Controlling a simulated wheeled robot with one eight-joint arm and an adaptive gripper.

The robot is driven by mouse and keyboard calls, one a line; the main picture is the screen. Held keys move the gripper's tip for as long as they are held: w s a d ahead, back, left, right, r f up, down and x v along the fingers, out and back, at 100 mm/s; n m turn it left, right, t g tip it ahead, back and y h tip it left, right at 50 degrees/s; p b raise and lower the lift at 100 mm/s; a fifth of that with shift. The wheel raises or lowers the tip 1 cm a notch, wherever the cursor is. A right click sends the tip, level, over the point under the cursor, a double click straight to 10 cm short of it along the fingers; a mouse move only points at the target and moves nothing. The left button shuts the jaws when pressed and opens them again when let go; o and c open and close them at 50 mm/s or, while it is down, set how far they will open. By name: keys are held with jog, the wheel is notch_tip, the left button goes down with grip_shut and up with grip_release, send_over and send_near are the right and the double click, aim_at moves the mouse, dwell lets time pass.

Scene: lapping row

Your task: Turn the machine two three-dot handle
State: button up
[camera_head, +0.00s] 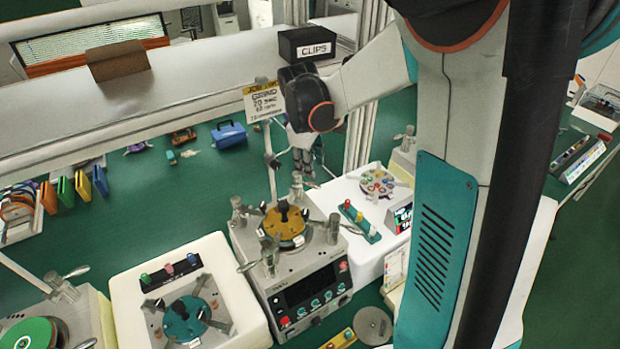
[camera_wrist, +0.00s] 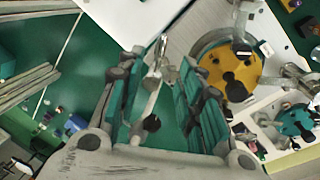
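The machine with the yellow disc (camera_head: 285,226) stands in the middle of the head view; its disc also shows in the wrist view (camera_wrist: 228,68). Metal posts with lever handles stand around the disc, including a far one (camera_head: 297,184), a left one (camera_head: 238,208) and a right one (camera_head: 333,228). I cannot make out dot marks on them. My gripper (camera_head: 303,158) hangs beyond the far post, partly hidden by my arm. In the wrist view my gripper (camera_wrist: 160,110) is open, its teal pads apart. A metal lever (camera_wrist: 158,62) shows between the fingers; contact is not visible.
A sign (camera_head: 264,101) on a thin stand rises beside my gripper. A white unit with a teal disc (camera_head: 184,318) is at the left, and a white unit with coloured samples (camera_head: 377,184) is at the right.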

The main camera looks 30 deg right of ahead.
aim_at(314, 184)
jog(key=f, duration=0.2)
jog(key=d+f, duration=0.1)
jog(key=f, duration=0.5)
jog(key=shift+w+d+b, duration=0.2)
jog(key=shift+w+b, duration=0.1)
jog(key=shift+w, duration=0.1)
grip_shut()
